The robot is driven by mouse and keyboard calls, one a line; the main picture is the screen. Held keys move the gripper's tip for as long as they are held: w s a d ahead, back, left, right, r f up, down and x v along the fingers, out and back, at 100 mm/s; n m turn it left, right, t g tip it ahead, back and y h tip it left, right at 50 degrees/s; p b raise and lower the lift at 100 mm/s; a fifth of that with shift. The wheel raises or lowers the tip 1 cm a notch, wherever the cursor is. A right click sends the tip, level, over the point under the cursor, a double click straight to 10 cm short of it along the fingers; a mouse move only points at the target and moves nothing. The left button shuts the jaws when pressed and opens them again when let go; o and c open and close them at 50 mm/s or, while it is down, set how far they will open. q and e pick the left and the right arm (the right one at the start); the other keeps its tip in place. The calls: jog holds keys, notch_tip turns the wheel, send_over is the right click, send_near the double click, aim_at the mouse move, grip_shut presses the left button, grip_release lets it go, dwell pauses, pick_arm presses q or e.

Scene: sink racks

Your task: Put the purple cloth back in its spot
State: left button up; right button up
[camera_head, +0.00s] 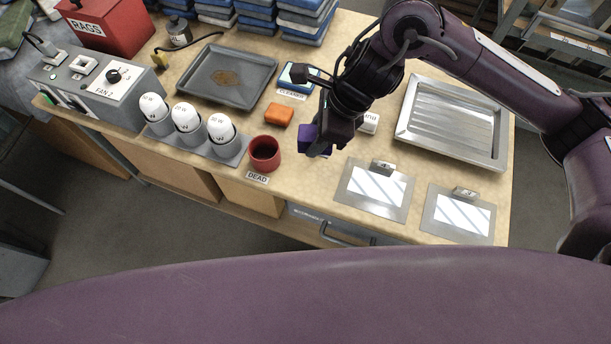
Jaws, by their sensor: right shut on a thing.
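The purple cloth (306,138) is a small folded block in the jaws of my right gripper (319,145). The gripper is shut on it and points down over the middle of the table, just right of the red cup. I cannot tell whether the cloth touches the table. A blue cloth (298,75) lies behind a label reading CLEANER (292,94). An orange block (279,114) sits left of the gripper. My left gripper is not in view.
A red cup (264,153) stands by a DEAD label, beside a rack of white bulbs (187,123). A dark tray (231,74) lies behind. A metal tray (452,121) and two plates with bright panels (375,189) are on the right. Stacked blue cloths (302,20) stand at the back.

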aim_at(300, 135)
jog(key=a+r, duration=0.1)
jog(key=a+r+n, duration=0.1)
jog(key=shift+r+p, duration=0.35)
jog(key=shift+r, duration=0.05)
jog(key=shift+a+f+g, duration=0.2)
jog(key=shift+g, duration=0.1)
notch_tip(300, 135, down, 6)
jog(key=shift+s+r+b, duration=0.1)
jog(key=shift+s+b, duration=0.05)
jog(key=shift+b, duration=0.3)
notch_tip(300, 135, down, 9)
jog(key=shift+r+p, duration=0.2)
jog(key=shift+p, duration=0.35)
notch_tip(300, 135, down, 5)
